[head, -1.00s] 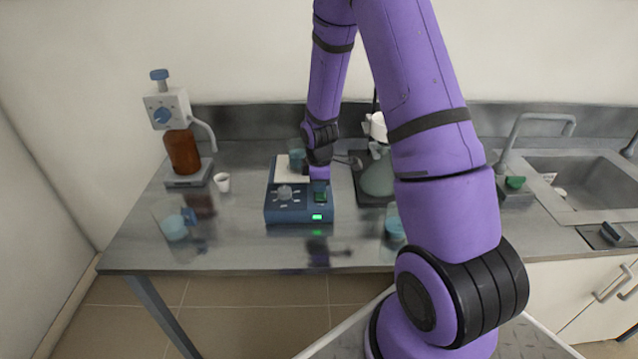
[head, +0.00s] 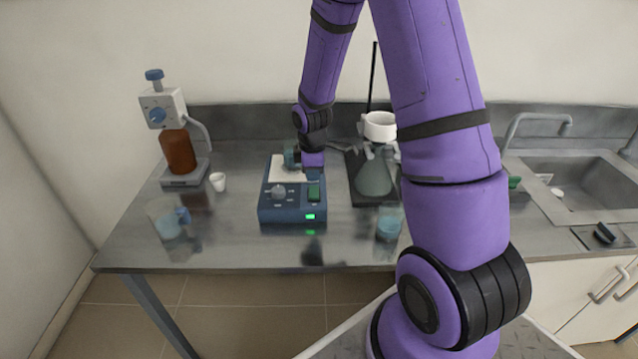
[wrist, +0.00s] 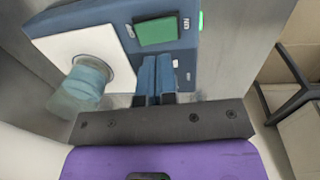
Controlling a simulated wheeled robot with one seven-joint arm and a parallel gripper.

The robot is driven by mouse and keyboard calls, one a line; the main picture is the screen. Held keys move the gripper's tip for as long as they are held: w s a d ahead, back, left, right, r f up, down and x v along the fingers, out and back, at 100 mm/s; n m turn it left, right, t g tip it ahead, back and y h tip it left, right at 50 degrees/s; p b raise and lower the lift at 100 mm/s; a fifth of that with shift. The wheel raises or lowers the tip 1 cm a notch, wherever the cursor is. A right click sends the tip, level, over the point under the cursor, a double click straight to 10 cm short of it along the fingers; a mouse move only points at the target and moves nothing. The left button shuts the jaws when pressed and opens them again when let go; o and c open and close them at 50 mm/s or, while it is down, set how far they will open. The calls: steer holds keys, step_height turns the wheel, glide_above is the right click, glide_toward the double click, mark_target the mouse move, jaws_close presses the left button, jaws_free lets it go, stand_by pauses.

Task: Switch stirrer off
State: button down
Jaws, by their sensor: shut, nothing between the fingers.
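The stirrer (head: 268,214) is a blue box with a white top plate, standing on the steel bench. Its front panel carries a grey knob (head: 279,191), a green switch (head: 314,193) and a lit green light (head: 310,217). In the wrist view the switch (wrist: 157,31) lies just beyond my fingertips, and the light (wrist: 201,20) shows at the stirrer's edge. Whether the fingertips touch the stirrer I cannot tell. A beaker of bluish liquid (wrist: 82,85) stands on the plate.
A flask in a stand (head: 374,178) is close right of the stirrer. A brown dispenser bottle (head: 178,151) and a white cup (head: 218,181) are to the left. Beakers stand at the front left (head: 168,220) and front right (head: 388,225). The sink (head: 590,185) is far right.

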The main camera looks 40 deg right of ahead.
mark_target(312, 188)
step_height(312, 188, up, 9)
steer(key=s, duration=0.1)
steer(key=shift+a, duration=0.35)
steer(key=shift+d, duration=0.1)
steer(key=w+f, duration=0.1)
steer(key=f, duration=0.3)
steer(key=w+d+f, duration=0.1)
steer(key=f, duration=0.4)
steer(key=w+f, duration=0.1)
steer(key=f, duration=0.4)
steer(key=shift+d, duration=0.2)
stand_by(0.4)
